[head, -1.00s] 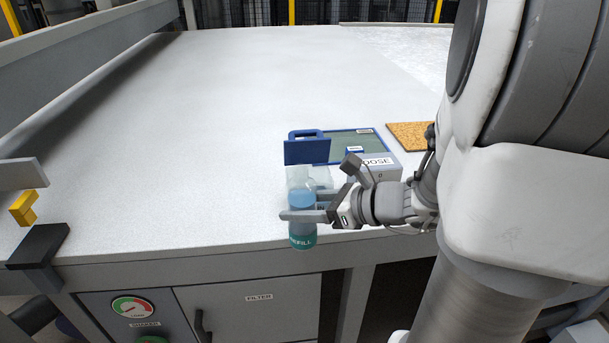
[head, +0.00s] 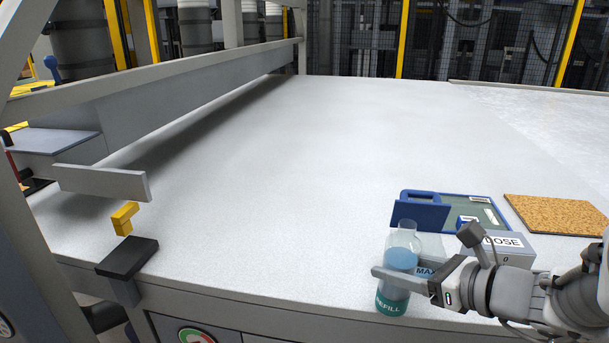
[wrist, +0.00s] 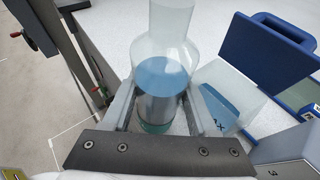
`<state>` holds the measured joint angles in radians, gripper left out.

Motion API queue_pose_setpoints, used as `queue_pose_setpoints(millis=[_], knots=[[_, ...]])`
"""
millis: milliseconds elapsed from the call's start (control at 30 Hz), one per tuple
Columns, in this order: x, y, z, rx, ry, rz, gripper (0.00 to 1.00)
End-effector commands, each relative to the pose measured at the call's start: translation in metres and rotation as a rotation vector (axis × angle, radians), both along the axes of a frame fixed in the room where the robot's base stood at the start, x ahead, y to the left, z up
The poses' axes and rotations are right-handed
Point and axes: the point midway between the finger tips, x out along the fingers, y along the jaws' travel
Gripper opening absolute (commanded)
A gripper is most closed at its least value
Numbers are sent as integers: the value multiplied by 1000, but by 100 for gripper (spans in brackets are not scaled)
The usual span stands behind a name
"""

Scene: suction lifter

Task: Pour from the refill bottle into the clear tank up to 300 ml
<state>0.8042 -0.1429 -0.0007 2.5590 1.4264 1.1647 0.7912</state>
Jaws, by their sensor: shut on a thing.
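The refill bottle (head: 393,288) is clear with blue liquid and a teal label. My gripper (head: 402,278) is shut on it and holds it upright at the table's front edge. In the wrist view the bottle (wrist: 163,75) stands between the two fingers (wrist: 160,115), its neck at the top. The clear tank (head: 430,252) is just behind the bottle and partly hidden by it and my gripper. In the wrist view the tank (wrist: 228,95) is right of the bottle, with a blue panel whose lettering is partly visible. The tank's level cannot be read.
A blue upright plate (head: 420,215) stands behind the tank. A grey DOSE box (head: 500,246) is to the right, with a green-topped blue tray (head: 478,207) behind it. A cork mat (head: 555,214) lies further right. The table's middle (head: 270,180) is clear.

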Motion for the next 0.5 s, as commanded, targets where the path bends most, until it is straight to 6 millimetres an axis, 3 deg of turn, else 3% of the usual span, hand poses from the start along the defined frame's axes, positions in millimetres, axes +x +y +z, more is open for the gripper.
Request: queue_pose_setpoints(millis=[500], knots=[[1,-1,5,27,30,-1,0]])
